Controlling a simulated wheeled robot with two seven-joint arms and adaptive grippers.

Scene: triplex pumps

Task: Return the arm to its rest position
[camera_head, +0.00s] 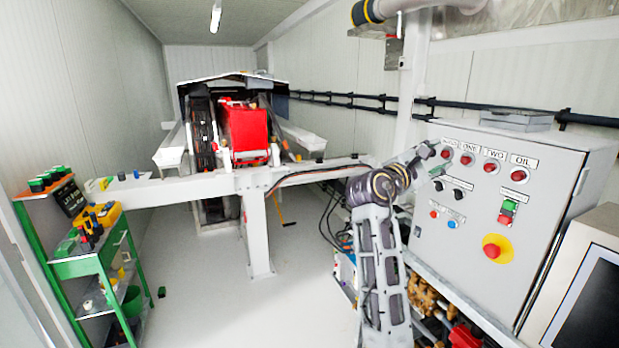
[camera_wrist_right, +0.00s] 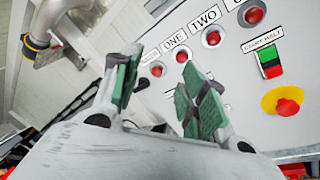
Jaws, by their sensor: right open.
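My right arm (camera_head: 378,240) rises from the lower middle of the head view and bends right toward the grey control panel (camera_head: 470,225). My right gripper (camera_head: 436,160) is at the panel's upper left, close to the leftmost red button there. In the right wrist view the gripper (camera_wrist_right: 160,92) shows two green-padded fingers spread apart, with nothing between them. The panel face (camera_wrist_right: 235,85) lies beyond the fingers; whether they touch it I cannot tell. My left gripper is not in view.
The panel carries red buttons, a green-and-red switch (camera_head: 507,212) and an emergency stop (camera_head: 492,250). A monitor (camera_head: 590,300) stands at right. A green tool cart (camera_head: 95,260) stands at left. A white beam (camera_head: 220,183) crosses ahead. Floor (camera_head: 225,310) between is clear.

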